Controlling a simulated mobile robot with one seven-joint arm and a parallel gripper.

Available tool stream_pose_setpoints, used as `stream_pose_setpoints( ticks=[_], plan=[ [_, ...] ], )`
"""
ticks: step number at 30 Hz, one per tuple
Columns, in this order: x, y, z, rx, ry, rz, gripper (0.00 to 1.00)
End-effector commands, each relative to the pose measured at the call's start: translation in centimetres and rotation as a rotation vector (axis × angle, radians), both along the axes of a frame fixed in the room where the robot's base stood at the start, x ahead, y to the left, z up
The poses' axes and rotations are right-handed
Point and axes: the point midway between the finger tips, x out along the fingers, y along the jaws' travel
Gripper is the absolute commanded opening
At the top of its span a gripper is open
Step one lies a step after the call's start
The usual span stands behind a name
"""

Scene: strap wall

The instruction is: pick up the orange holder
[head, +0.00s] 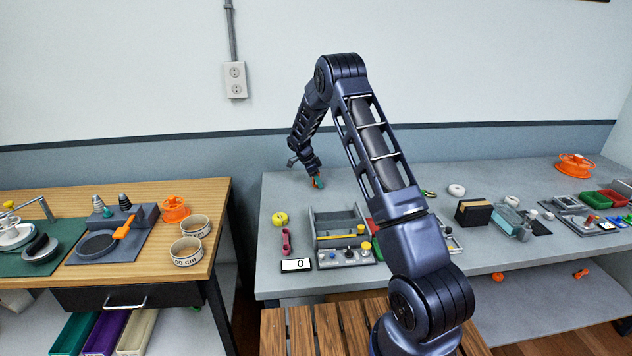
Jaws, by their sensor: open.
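An orange, open-framed round holder (175,209) stands on the wooden table at the left, behind two tape rings. A second orange round piece of like shape (575,165) stands at the far right of the grey bench; I cannot tell which is the task's holder. My gripper (317,184) is open, low over the back left part of the grey bench, apart from both orange pieces. A small orange and teal patch shows at its tips; it is too small to make out.
The grey bench (345,185) is clear around my gripper. A grey tray (320,222), a yellow ball (280,219) and a scale display (296,265) are nearer. A gap separates the bench from the wooden table (215,200). Two tape rings (187,252) stand there.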

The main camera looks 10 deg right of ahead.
Motion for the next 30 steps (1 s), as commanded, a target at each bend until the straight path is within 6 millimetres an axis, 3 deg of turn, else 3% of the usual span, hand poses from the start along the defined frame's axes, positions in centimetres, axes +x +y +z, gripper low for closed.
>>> stream_pose_setpoints(
  ticks=[3,11,23,30],
  plan=[
    [0.0,0.0,0.0,0.0,0.0,0.0,0.53],
    [0.0,0.0,0.0,0.0,0.0,-0.001,0.02],
    [0.0,0.0,1.1,0.0,-0.002,-0.001,0.02],
    [0.1,0.1,5.8,0.001,-0.006,-0.001,0.02]
  ],
)
